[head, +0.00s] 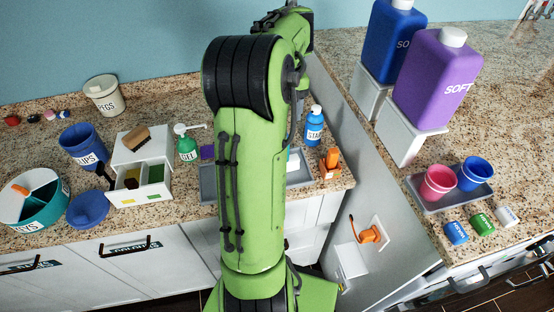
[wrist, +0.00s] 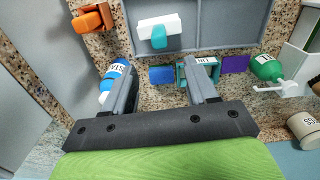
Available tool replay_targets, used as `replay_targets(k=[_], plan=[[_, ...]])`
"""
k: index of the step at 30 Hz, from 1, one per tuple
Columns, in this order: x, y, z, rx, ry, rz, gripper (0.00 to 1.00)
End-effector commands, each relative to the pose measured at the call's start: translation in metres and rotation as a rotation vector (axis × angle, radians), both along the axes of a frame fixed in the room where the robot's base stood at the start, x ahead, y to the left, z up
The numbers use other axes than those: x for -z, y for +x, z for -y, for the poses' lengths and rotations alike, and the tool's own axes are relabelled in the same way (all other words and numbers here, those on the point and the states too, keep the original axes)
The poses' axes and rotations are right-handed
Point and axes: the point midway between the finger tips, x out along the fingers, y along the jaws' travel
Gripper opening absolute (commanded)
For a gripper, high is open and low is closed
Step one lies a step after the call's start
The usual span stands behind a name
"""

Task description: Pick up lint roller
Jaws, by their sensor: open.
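In the wrist view, a small item with a blue part (wrist: 161,75) and a teal part with a white label, seemingly reading "LIN", lies on the speckled counter; I take it for the lint roller. My gripper (wrist: 158,67) is open above the counter, its two fingers apart. The blue part shows between the fingers, and the right finger covers some of the labelled part. I cannot tell whether the fingers touch it. In the head view, my arm hides the item and the gripper.
A blue bottle (wrist: 116,72) is close beside the left finger. A purple block (wrist: 235,64) and a green gel bottle (wrist: 266,68) are to the right. A grey tray (wrist: 215,28) holds a white and teal item (wrist: 158,32). An orange item (wrist: 92,18) is at the upper left.

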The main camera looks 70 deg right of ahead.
Motion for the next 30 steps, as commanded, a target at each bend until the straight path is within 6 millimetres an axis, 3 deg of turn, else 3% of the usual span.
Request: replay_targets(k=[1,6,20,29,30], plan=[[0.018,0.001,-0.001,-0.003,0.005,-0.001,0.57],[0.062,0.001,-0.002,-0.002,0.007,-0.001,0.57],[0.136,-0.001,0.0,-0.003,0.004,-0.001,0.57],[0.144,-0.001,0.0,-0.003,0.0,0.0,0.57],[0.144,-0.001,0.0,-0.003,0.0,0.0,0.51]])
